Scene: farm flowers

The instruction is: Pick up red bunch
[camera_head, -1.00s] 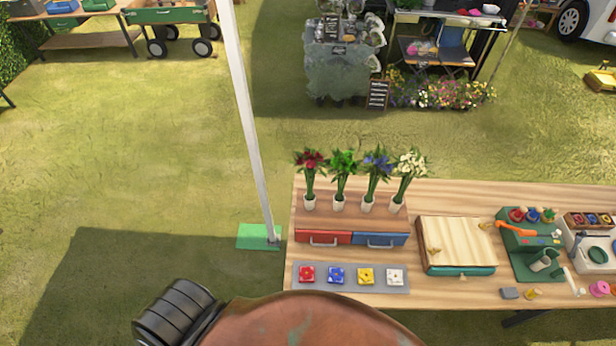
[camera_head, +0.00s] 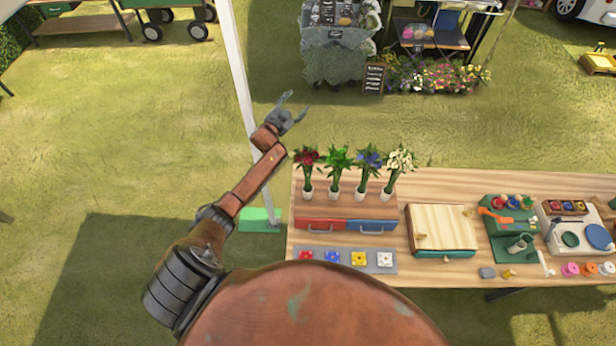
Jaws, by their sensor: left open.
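The red bunch (camera_head: 306,163) has dark red blooms and green stems. It stands upright in a small white vase at the left end of a row of bunches on a wooden riser (camera_head: 345,206). Beside it, to the right, stand a green bunch (camera_head: 337,162), a blue bunch (camera_head: 369,162) and a white bunch (camera_head: 400,162). My left gripper (camera_head: 291,102) is open and empty. In the picture it shows above and slightly left of the red bunch, apart from it. My right gripper is not in view.
Red and blue drawers (camera_head: 321,224) sit under the riser. In front lies a grey tray (camera_head: 346,267) with coloured blocks. A wooden box (camera_head: 441,229) stands to the right. A white pole (camera_head: 238,75) rises left of the table (camera_head: 480,184), behind my left arm.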

